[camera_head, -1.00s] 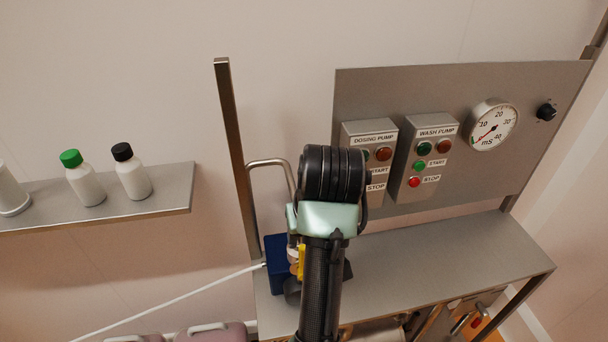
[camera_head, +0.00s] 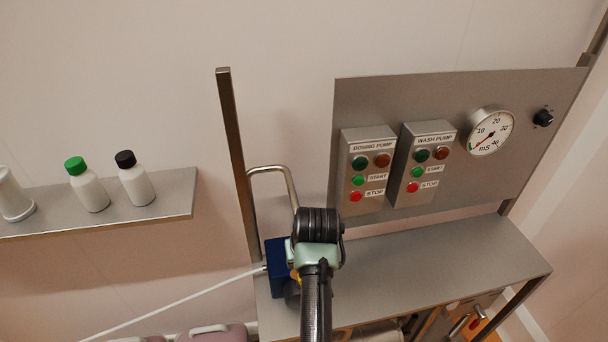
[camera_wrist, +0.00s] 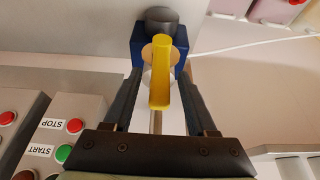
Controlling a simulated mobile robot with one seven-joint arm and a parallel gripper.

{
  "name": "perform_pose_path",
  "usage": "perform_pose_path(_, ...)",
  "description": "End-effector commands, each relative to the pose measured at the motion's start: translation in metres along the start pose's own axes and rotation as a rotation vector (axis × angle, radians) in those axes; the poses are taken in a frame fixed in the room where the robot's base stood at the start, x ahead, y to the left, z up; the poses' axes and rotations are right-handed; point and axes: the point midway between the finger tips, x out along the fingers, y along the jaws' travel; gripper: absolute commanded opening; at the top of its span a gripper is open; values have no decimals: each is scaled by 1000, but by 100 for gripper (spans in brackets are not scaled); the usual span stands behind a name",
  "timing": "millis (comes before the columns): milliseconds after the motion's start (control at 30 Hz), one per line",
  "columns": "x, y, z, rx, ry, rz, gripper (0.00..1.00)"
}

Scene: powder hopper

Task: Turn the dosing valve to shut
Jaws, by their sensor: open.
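The valve has a yellow lever handle (camera_wrist: 160,78) on a blue body (camera_wrist: 145,48), seen in the wrist view. In the head view the blue body (camera_head: 277,262) sits at the left end of the grey bench, and my arm hides most of the handle. My gripper (camera_wrist: 161,84) is open, with one finger on each side of the yellow handle. Gaps show between the handle and both fingers, so it is not gripped. The handle points toward my palm in the wrist view. My fingertips are hidden in the head view.
A bent metal pipe (camera_head: 275,172) rises behind the blue body, beside a steel post (camera_head: 235,160). A white hose (camera_head: 180,301) runs off left. The dosing pump box (camera_head: 368,170) and wash pump box (camera_head: 426,160) stand behind. The bench (camera_head: 440,255) is clear to the right.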

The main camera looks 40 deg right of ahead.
Motion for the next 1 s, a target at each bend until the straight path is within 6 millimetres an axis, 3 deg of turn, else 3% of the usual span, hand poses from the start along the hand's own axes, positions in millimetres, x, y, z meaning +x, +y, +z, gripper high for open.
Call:
perform_pose_path(200, 0, 0, 0, 0, 0, 0, 54)
perform_pose_path(500, 0, 0, 0, 0, 0, 0, 0)
perform_pose_path(1000, -1, 0, 0, 0, 0, 0, 0)
